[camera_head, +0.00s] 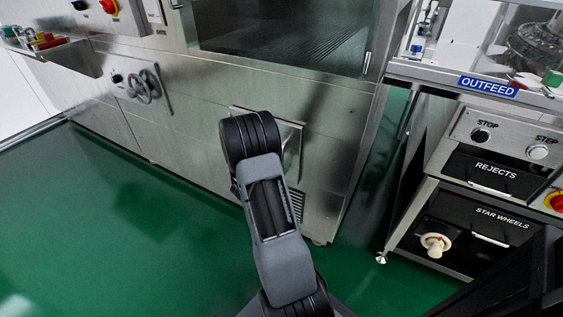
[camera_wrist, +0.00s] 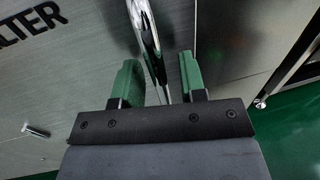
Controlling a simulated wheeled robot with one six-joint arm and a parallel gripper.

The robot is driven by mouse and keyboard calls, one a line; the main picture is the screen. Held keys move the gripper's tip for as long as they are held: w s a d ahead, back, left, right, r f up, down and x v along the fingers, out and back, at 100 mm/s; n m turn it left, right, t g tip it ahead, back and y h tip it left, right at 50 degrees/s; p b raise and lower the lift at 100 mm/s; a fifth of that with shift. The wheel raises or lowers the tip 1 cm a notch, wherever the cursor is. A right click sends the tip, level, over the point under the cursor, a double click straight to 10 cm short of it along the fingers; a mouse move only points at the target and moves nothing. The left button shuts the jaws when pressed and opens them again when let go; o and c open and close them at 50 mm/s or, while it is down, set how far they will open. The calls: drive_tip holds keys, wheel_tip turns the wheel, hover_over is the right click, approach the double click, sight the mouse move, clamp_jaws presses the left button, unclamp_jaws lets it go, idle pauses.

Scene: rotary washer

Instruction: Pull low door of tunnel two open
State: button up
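My gripper (camera_wrist: 161,75) has two green fingers, spread apart. A shiny metal bar handle (camera_wrist: 148,35) runs between them, with a gap visible on the right side. On the left the bar looks closer to the finger, and I cannot tell if they touch. Behind it is a brushed metal face (camera_wrist: 75,75), with black letters ending in "LTER" at the upper left.
A windowed upper door (camera_head: 285,40) with a vertical handle (camera_head: 367,62) is above. A valve handwheel (camera_head: 145,87) projects at the left. The outfeed machine with REJECTS (camera_head: 495,170) and STAR WHEELS (camera_head: 480,222) panels stands right. Green floor (camera_head: 130,230) is clear at the front left.

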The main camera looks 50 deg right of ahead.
clamp_jaws()
idle(0.4)
